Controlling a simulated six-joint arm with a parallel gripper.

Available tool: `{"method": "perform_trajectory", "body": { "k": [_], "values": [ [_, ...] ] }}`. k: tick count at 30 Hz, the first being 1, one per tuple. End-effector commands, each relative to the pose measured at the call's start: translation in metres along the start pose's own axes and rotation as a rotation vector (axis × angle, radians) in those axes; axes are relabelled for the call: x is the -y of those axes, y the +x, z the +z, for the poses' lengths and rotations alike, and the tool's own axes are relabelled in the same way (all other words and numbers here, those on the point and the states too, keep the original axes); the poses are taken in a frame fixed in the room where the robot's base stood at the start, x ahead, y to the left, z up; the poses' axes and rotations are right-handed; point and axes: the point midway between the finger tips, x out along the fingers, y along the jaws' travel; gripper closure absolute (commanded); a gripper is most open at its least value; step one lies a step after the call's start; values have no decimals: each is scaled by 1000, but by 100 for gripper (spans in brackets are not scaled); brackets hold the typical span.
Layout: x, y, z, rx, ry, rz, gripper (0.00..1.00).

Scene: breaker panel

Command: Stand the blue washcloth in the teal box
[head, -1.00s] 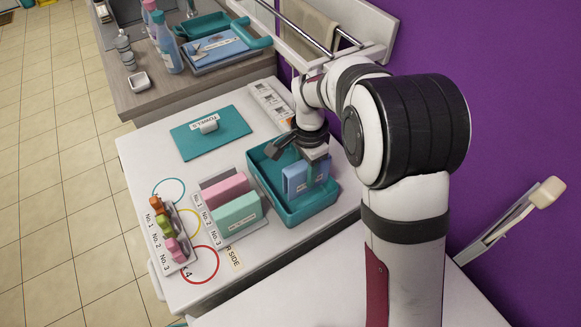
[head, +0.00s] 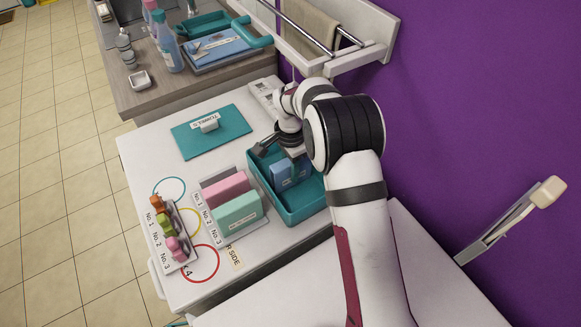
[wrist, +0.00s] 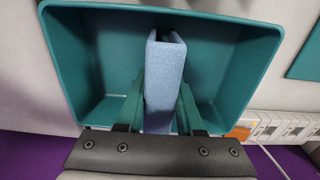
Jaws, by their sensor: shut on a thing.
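The blue washcloth (head: 288,172) is a folded, upright block inside the teal box (head: 303,205). My gripper (head: 290,153) is shut on it from above, toward the far end of the box. In the wrist view the washcloth (wrist: 164,75) stands between the two green fingers of my gripper (wrist: 160,105), with the walls of the teal box (wrist: 235,60) around it. Box floor shows on both sides of it. I cannot tell whether its lower edge touches the floor.
A rack with a pink cloth (head: 225,188) and a green cloth (head: 238,210) stands left of the box. A teal lid (head: 211,130) marked TOWELS lies behind the rack. Colored figures (head: 166,225) stand at the left edge. A purple wall (head: 470,120) is at the right.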

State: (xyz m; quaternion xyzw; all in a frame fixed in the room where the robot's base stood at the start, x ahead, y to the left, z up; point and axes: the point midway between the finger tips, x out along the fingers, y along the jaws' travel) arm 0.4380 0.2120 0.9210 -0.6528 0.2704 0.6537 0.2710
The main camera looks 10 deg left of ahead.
Motion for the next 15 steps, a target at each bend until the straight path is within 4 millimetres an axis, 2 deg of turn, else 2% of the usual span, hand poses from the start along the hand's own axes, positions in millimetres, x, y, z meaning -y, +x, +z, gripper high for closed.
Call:
{"method": "perform_trajectory", "body": {
  "k": [2, 3, 7, 8, 15],
  "values": [
    [0, 2, 0, 0, 0, 1, 100],
    [0, 3, 0, 0, 0, 0, 61],
    [0, 3, 0, 0, 0, 0, 37],
    [0, 2, 0, 0, 0, 0, 34],
    [0, 2, 0, 0, 0, 0, 34]
  ]
}}
